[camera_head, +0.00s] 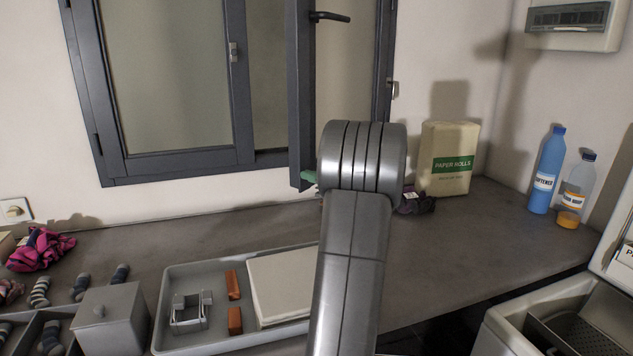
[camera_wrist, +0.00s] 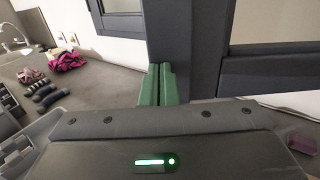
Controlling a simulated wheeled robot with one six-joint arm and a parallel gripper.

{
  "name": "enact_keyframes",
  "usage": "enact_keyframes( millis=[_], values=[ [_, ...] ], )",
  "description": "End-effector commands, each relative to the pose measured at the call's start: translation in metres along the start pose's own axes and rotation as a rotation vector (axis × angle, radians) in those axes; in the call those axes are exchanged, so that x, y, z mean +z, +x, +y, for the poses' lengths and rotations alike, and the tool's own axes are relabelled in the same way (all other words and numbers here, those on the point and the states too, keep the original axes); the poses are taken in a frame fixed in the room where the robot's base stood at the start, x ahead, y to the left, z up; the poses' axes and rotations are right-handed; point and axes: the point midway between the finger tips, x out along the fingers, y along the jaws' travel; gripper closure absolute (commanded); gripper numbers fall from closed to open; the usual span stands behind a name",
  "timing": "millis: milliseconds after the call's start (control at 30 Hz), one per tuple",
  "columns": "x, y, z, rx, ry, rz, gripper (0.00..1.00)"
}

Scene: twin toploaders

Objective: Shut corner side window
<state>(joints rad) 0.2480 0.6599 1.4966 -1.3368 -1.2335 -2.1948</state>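A dark grey window stands in the back wall. Its right sash (camera_head: 300,90), towards the room corner, is swung open into the room and shows nearly edge-on, with a black handle (camera_head: 330,16) near the top of the view. The left sash (camera_head: 240,75) lies flat in the frame. My gripper (camera_head: 309,177) is at the lower end of the open sash, mostly hidden by my arm; a bit of green finger shows. In the wrist view the green fingers (camera_wrist: 157,86) are together, with nothing seen between them, close by the sash (camera_wrist: 190,40). I cannot tell whether they touch it.
The counter (camera_head: 480,225) holds a paper rolls pack (camera_head: 447,160), a dark cloth (camera_head: 417,203), a blue bottle (camera_head: 546,172) and a clear bottle (camera_head: 577,190) at right. A grey tray (camera_head: 165,300) and a lidded box (camera_head: 110,320) stand in front. Socks and pink cloth lie left.

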Motion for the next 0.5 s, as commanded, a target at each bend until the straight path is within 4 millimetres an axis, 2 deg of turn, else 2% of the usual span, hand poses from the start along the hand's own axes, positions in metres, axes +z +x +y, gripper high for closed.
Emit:
enact_keyframes(
  millis=[267,500],
  values=[
    [-0.008,0.065,0.005,-0.111,-0.004,-0.004,1.00],
    [-0.006,0.133,-0.004,-0.248,-0.003,-0.004,1.00]
  ],
)
